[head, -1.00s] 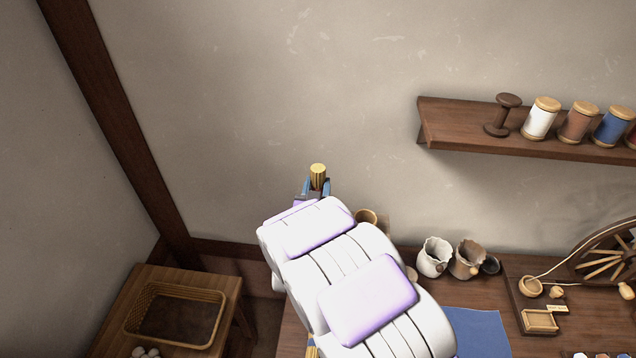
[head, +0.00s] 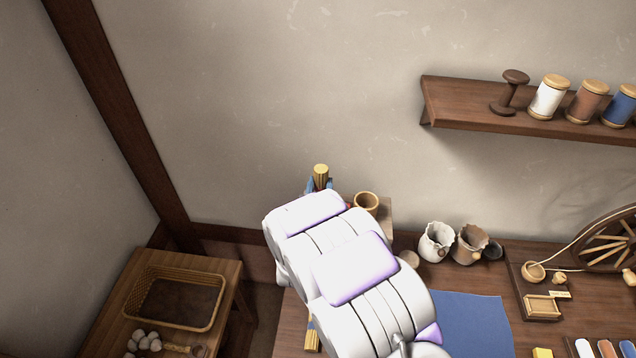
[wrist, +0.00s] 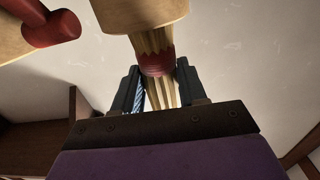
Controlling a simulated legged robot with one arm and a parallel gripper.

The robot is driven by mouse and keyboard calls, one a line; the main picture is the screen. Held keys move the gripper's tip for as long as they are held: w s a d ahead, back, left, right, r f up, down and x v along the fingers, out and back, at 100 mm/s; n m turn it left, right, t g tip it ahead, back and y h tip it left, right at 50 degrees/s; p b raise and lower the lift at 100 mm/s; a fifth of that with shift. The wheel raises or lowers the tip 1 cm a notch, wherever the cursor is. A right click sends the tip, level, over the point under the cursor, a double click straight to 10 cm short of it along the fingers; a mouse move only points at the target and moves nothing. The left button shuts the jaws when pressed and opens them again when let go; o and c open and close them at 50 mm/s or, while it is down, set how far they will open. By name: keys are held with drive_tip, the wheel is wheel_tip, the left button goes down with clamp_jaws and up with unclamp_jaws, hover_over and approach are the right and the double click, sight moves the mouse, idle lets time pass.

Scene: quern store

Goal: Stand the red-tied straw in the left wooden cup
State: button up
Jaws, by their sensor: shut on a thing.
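My gripper (head: 320,187) is raised near the back wall, with its fingertips partly hidden behind my own arm. The wrist view shows its two dark fingers (wrist: 158,88) closed around a straw bundle with a red tie (wrist: 156,63). The bundle's pale yellow end (head: 321,171) stands up above the gripper in the head view, roughly upright. One wooden cup (head: 366,202) shows just right of the gripper, open at the top. No second cup can be made out in the head view, where my arm covers much of the bench. A smooth tan shape overlaps the bundle in the wrist view.
A white jug (head: 435,243) and a brown jug (head: 470,245) stand right of the cup, behind a blue cloth (head: 470,322). Another straw bundle (head: 312,341) lies at the bench's front left. A shelf (head: 460,108) with spools is at upper right.

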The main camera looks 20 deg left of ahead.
drive_tip(key=shift+d+f, duration=0.2)
drive_tip(key=o, duration=1.1)
drive_tip(key=shift+a, duration=0.2)
drive_tip(key=shift+s+d, duration=0.1)
drive_tip(key=shift+p+v, duration=4.55)
drive_tip(key=shift+v, duration=3.95)
